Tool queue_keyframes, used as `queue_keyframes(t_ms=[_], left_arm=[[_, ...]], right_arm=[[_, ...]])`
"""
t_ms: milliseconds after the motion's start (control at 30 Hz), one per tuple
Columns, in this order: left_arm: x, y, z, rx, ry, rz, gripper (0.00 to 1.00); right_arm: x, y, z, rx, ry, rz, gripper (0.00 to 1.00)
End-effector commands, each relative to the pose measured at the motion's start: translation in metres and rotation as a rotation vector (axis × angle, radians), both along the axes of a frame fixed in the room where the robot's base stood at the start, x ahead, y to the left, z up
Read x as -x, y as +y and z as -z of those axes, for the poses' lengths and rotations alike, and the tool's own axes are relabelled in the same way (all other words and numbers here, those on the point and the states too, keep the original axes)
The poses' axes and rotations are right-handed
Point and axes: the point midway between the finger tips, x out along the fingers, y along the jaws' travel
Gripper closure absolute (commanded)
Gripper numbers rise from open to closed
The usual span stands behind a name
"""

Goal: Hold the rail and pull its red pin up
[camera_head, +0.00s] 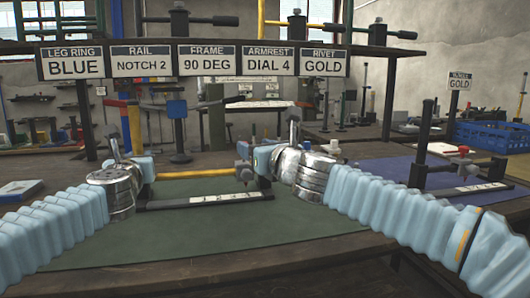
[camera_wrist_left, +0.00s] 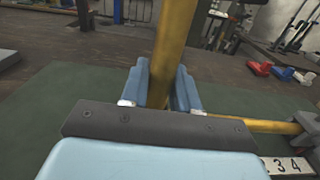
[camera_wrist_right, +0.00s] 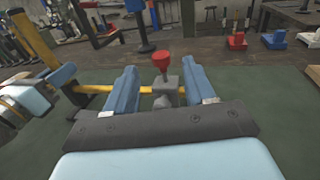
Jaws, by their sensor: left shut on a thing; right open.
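The yellow rail (camera_head: 205,174) runs level above the green mat in the head view and also shows in the right wrist view (camera_wrist_right: 95,88). A grey block (camera_wrist_right: 167,92) on it carries the red pin (camera_wrist_right: 161,60), which stands upright with a flared top. My left gripper (camera_wrist_left: 160,82) is shut on the upright yellow bar (camera_wrist_left: 173,45) at the rail's left end. My right gripper (camera_wrist_right: 162,78) is open, its fingers on either side of the block and pin in its wrist view, with no visible contact. In the head view my right gripper partly hides this area.
A signboard (camera_head: 195,62) above reads "RAIL NOTCH 2". At the right, a blue mat (camera_head: 395,170) holds another fixture with a red knob (camera_head: 463,150); a blue crate (camera_head: 490,136) stands behind.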

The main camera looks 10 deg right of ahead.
Motion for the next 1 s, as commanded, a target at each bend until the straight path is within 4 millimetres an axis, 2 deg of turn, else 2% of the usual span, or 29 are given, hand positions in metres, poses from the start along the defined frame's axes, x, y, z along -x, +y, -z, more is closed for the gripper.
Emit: queue_keyframes(t_ms=[100, 300, 800, 867, 933, 1000], left_arm=[[0.000, 0.001, 0.000, 0.001, 0.000, -0.001, 1.00], [0.000, 0.001, 0.000, 0.000, 0.000, -0.002, 1.00], [0.000, 0.001, -0.001, 0.000, -0.001, -0.002, 1.00], [0.000, 0.001, -0.001, 0.000, -0.001, -0.002, 1.00], [0.000, 0.001, -0.001, 0.000, -0.001, -0.002, 1.00], [0.000, 0.001, 0.000, 0.000, -0.001, -0.002, 1.00]], right_arm=[[0.024, -0.006, -0.001, 0.003, -0.002, 0.000, 0.46], [0.043, -0.012, 0.000, 0.000, -0.001, 0.000, 0.46], [0.045, -0.012, 0.000, 0.000, 0.000, -0.001, 0.46], [0.045, -0.011, 0.001, 0.002, 0.001, 0.001, 0.44], [0.048, -0.007, 0.009, 0.019, 0.015, 0.014, 0.44], [0.055, 0.000, 0.025, 0.057, 0.037, 0.046, 0.44]])
